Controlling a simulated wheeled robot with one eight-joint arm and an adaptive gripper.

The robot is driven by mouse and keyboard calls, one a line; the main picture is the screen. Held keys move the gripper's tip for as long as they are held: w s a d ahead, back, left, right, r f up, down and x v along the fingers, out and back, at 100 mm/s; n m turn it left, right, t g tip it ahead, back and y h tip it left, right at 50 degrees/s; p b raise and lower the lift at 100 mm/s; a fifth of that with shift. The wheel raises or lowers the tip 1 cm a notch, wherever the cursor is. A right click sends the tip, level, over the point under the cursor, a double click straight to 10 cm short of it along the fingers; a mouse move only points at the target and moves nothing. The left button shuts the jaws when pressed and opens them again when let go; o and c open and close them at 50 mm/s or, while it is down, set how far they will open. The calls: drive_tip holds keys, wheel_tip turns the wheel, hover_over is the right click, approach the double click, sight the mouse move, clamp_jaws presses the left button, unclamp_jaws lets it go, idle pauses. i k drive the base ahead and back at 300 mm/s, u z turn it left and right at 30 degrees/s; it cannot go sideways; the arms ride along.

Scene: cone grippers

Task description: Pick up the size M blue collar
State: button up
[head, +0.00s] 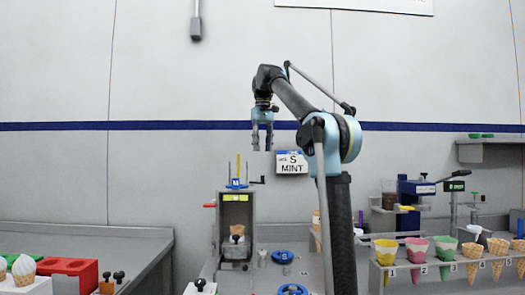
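A round blue part (283,257) lies on the grey counter, to the right of the small upright machine. Another round blue part (292,289) lies nearer, at the bottom edge of the picture. A small blue piece (237,184) sits on top of the machine beneath thin upright rods. I cannot read a size M mark on any of them. My gripper (262,147) points down, high above the counter and well above the blue parts. Its two fingers are apart with nothing seen between them.
The machine (236,225) stands below and left of my gripper. A rack (440,262) of coloured cones stands at right. A red block (68,266) and white-topped cones (23,268) are at left.

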sight(235, 185)
drive_tip(key=k, duration=1)
